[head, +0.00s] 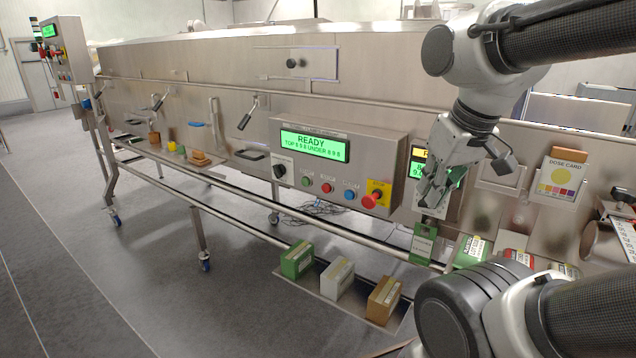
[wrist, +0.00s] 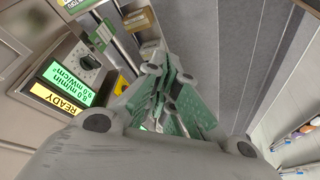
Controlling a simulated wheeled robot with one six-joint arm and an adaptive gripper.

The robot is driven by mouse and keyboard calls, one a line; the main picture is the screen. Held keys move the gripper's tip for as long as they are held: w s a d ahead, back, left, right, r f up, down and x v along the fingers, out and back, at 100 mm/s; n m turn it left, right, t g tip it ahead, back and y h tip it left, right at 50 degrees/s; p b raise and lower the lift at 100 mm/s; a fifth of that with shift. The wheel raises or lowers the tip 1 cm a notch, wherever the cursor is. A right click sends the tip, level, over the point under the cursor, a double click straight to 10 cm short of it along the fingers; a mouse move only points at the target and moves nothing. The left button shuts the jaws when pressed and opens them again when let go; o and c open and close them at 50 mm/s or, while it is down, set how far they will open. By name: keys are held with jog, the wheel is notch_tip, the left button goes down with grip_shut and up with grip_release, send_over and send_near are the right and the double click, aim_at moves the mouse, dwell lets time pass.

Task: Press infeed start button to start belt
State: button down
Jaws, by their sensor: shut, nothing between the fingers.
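My gripper (head: 432,190) is shut and empty. It hangs in front of a smaller panel with a yellow and green display (head: 417,168), just right of the main control panel (head: 385,148). In the wrist view its closed fingers (wrist: 172,105) point away from that display (wrist: 62,85), which reads READY and 8.0 m/min. The main panel carries a green button (head: 306,182), a red button (head: 327,187), a blue button (head: 349,193) and a red mushroom button on yellow (head: 371,201). I cannot read which button is the infeed start. My gripper partly hides the smaller panel.
A far-left control box (head: 62,62) also carries coloured buttons. Green, white and brown cartons (head: 338,279) sit on a low shelf. A steel rail (head: 330,225) runs below the panels. A dose card (head: 562,178) is at right. The floor at left is clear.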

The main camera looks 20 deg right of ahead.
aim_at(305, 182)
jog(key=w+a+n+t+y, duration=0.15)
jog(key=w+a+n, duration=0.25)
jog(key=w, duration=0.8)
jog(key=w+a+n+t+y, duration=0.1)
jog(key=w+a+n+t, duration=0.3)
jog(key=w, duration=0.8)
jog(key=w+a+f+n+t+h, duration=0.1)
jog(key=w+a+f+n+t, duration=0.2)
jog(key=w, duration=0.6)
jog(key=w+a+f+n+t+h, duration=0.1)
jog(key=w+a+f+n, duration=0.1)
jog(key=w+a+f, duration=0.55)
notch_tip(305, 182, down, 10)
jog(key=a+n+t+h, duration=0.1)
jog(key=n+t+h, duration=0.3)
jog(key=n, duration=0.5)
jog(key=shift+a+n+t, duration=0.3)
jog(key=shift+a+t, duration=0.05)
jog(key=shift+t, duration=0.9)
jog(key=shift+w, duration=0.15)
jog(key=w+d, duration=0.5)
jog(key=d, duration=0.2)
jog(key=shift+w+d, duration=0.1)
jog(key=shift+d, duration=0.05)
